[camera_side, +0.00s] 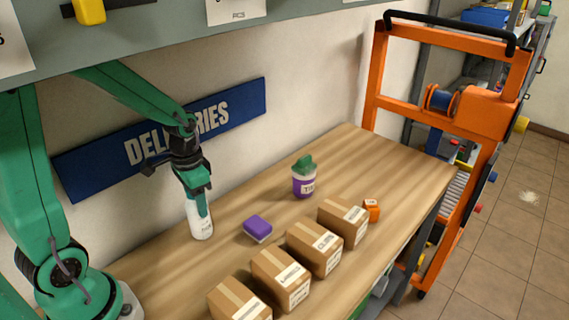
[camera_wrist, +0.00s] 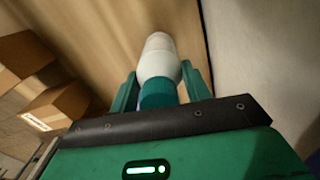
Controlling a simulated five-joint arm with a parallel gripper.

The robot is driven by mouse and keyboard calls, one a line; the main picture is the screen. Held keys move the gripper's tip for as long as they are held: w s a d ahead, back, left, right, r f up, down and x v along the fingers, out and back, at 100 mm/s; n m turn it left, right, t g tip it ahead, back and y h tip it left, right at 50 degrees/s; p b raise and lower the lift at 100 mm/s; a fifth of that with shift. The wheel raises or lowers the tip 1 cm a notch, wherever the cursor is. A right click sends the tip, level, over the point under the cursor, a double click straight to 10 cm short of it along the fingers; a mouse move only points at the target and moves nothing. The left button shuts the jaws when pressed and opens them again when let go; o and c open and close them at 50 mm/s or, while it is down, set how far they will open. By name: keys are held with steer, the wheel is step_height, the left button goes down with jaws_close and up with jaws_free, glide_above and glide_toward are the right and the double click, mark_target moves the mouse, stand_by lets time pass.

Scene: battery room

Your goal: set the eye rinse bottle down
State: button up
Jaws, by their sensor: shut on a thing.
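The eye rinse bottle (camera_side: 201,222) is white and stands upright between the fingers of my gripper (camera_side: 197,200), near the wall side of the wooden bench (camera_side: 375,165). Its base is at or just above the wood; I cannot tell which. In the wrist view the white bottle (camera_wrist: 159,52) with its teal cap sits between the two green fingers of my gripper (camera_wrist: 160,82), which is shut on it. The fingers hide part of the bottle's sides.
A purple block (camera_side: 257,228) lies right of the bottle. Beyond it stand a purple-labelled tub (camera_side: 303,184) with a green top and a small orange box (camera_side: 372,210). Several cardboard boxes (camera_side: 314,250) line the front edge. The blue DELIVERIES sign (camera_side: 90,170) is behind my arm.

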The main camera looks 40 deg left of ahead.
steer(key=shift+f, duration=0.1)
steer(key=o, duration=1.1)
steer(key=shift+o, duration=0.2)
step_height(320, 180, up, 12)
steer(key=shift+r, duration=0.1)
steer(key=shift+d, duration=0.1)
stand_by(0.4)
